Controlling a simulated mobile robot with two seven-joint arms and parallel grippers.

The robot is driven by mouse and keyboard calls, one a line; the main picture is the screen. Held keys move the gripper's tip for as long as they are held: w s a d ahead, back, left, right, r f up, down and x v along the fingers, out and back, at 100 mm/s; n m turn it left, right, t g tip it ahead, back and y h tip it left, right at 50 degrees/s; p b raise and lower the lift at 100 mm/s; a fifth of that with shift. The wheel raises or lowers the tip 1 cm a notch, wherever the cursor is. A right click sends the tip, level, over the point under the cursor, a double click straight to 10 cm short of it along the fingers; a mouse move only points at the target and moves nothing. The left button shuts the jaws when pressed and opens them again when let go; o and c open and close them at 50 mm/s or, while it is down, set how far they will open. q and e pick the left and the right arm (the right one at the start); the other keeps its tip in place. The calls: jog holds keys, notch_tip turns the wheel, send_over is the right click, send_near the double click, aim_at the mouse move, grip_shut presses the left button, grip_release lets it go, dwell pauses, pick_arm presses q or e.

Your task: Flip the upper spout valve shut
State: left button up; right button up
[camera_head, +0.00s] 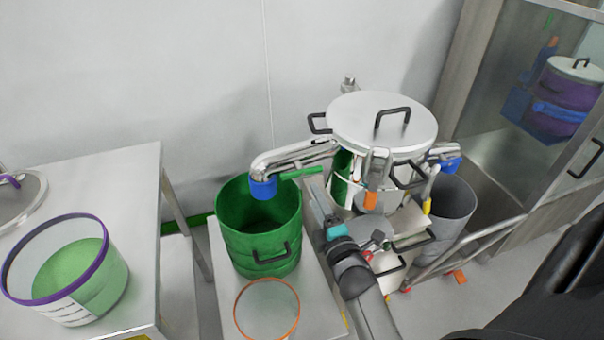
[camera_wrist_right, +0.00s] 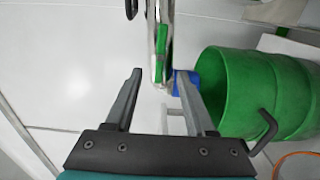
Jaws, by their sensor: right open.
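The steel vessel (camera_head: 378,128) has a lidded top and a spout pipe (camera_head: 290,155) reaching left to a blue outlet (camera_head: 263,188). A green valve lever (camera_head: 301,173) lies beside this pipe, roughly along it. In the right wrist view the lever (camera_wrist_right: 163,48) lies along the pipe, with the blue outlet (camera_wrist_right: 188,82) below it. My right gripper (camera_head: 312,182) is close to the lever; its fingers are open and empty, with the lever ahead of the gap (camera_wrist_right: 160,80). I cannot tell whether they touch it. My left gripper is out of view.
A green bin (camera_head: 262,245) stands under the blue outlet on a steel table (camera_head: 215,285). A grey bin (camera_head: 450,213) stands right of the vessel. A purple-rimmed tub (camera_head: 110,290) is on the left table. A glass-fronted cabinet (camera_head: 490,95) is at right.

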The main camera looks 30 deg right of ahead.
aim_at(303, 174)
jog(key=b+x, duration=0.1)
jog(key=x, duration=0.9)
jog(key=shift+w+a+b, duration=0.1)
jog(key=shift+w+b, duration=0.1)
jog(key=shift+b, duration=0.1)
jog(key=shift+c, duration=0.2)
grip_shut()
